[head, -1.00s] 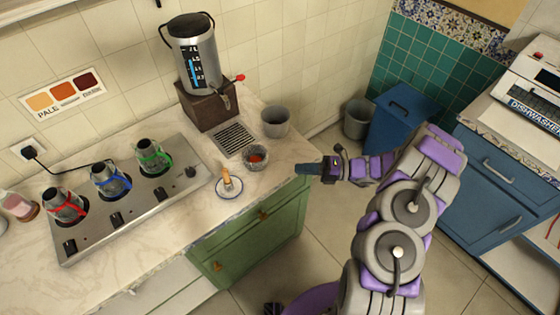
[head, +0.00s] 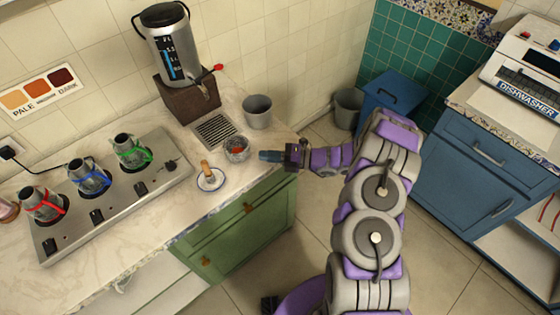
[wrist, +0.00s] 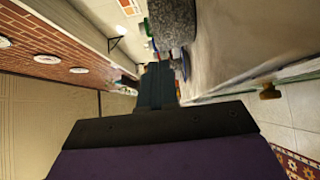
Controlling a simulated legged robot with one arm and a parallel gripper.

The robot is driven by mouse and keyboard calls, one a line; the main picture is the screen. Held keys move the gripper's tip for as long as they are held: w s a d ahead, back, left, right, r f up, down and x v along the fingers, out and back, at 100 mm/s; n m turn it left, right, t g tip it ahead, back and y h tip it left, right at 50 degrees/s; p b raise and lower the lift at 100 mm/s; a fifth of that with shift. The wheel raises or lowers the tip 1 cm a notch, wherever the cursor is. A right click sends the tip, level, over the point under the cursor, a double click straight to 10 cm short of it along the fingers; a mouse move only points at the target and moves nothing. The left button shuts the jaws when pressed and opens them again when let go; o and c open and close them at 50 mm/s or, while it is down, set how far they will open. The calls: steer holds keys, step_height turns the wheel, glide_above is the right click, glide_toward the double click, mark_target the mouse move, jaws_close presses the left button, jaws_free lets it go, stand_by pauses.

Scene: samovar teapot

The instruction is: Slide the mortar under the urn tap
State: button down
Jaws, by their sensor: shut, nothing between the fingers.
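The mortar (head: 237,151) is a small speckled grey stone bowl with something red inside. It stands on the marble counter, in front of the drip grate (head: 215,130). My gripper (head: 264,156) is shut and empty, just right of the mortar at the counter's edge. In the wrist view the mortar (wrist: 172,22) is close beside my closed fingers (wrist: 157,85); I cannot tell whether they touch.
A saucer (head: 212,184) with a wooden-handled item on it lies front left of the mortar. A grey pot (head: 257,112) stands behind the mortar, right of the grate. A steel burner plate (head: 110,200) with several small pots fills the left. Bare counter lies around the saucer.

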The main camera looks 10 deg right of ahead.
mark_target(244, 137)
steer(key=w+a, duration=0.2)
steer(key=a, duration=0.1)
steer(key=shift+w+a+f+b, duration=0.15)
steer(key=shift+b, duration=0.15)
steer(key=shift+w+a, duration=0.1)
steer(key=shift+a, duration=0.35)
steer(key=shift+v, duration=0.9)
steer(key=shift+w, duration=0.4)
steer(key=w+a+p, duration=0.2)
steer(key=w+a, duration=0.3)
steer(key=shift+w, duration=0.1)
steer(key=shift+w+a, duration=0.15)
steer(key=shift+w, duration=0.15)
steer(key=shift+w+d, duration=0.15)
steer(key=shift+d, duration=0.3)
